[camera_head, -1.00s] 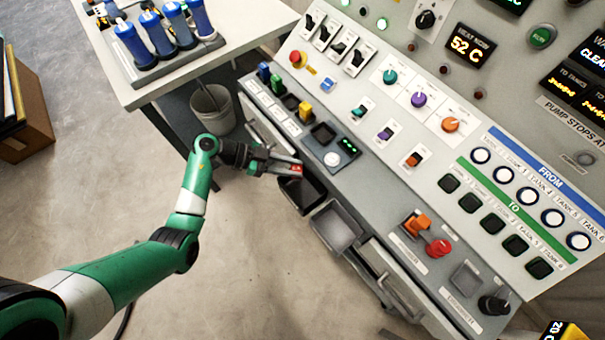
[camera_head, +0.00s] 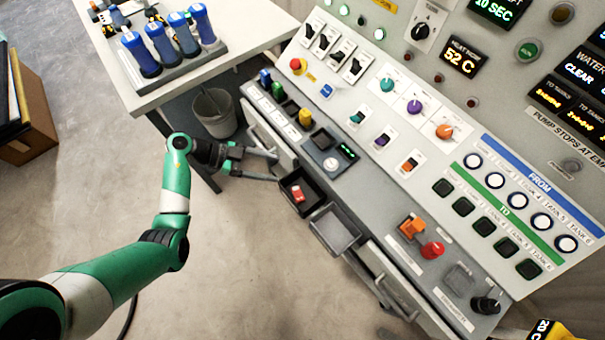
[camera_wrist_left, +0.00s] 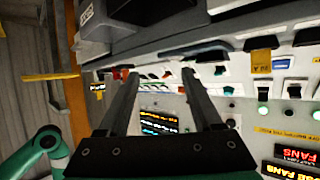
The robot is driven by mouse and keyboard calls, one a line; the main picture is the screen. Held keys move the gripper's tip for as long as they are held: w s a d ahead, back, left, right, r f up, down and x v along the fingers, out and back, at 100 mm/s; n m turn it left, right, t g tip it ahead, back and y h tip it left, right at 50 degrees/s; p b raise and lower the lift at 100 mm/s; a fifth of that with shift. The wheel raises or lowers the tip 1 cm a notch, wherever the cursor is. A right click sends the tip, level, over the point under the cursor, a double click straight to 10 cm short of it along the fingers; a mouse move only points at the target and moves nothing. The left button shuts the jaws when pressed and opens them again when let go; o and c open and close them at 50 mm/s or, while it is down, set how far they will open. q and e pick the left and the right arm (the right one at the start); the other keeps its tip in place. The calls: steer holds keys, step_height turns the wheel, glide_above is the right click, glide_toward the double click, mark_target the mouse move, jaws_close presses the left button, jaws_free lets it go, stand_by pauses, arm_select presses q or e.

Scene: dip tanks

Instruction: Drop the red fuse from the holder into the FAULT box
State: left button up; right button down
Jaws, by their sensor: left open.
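The red fuse (camera_head: 298,195) lies inside a black open box (camera_head: 312,207) on the front of the console. Any label on this box cannot be read. My left gripper (camera_head: 277,167) is open and empty, just up and left of the box and apart from the fuse. In the left wrist view the gripper's two fingers (camera_wrist_left: 158,88) stand wide apart with nothing between them. The fuse holder (camera_head: 285,102) on the console's upper left holds blue, green and yellow fuses. My right gripper is not in view.
A grey open tray (camera_head: 336,230) sits beside the black box. A white table (camera_head: 150,98) with a rack of blue cylinders stands at upper left. A bucket (camera_head: 215,112) is below it. The floor (camera_head: 245,270) in front of the console is clear.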

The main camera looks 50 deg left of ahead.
arm_select(q)
steer(key=p+v, duration=0.1)
steer(key=v, duration=0.3)
steer(key=shift+s+a+r, duration=0.1)
steer(key=shift+s+a, duration=0.1)
stand_by(0.3)
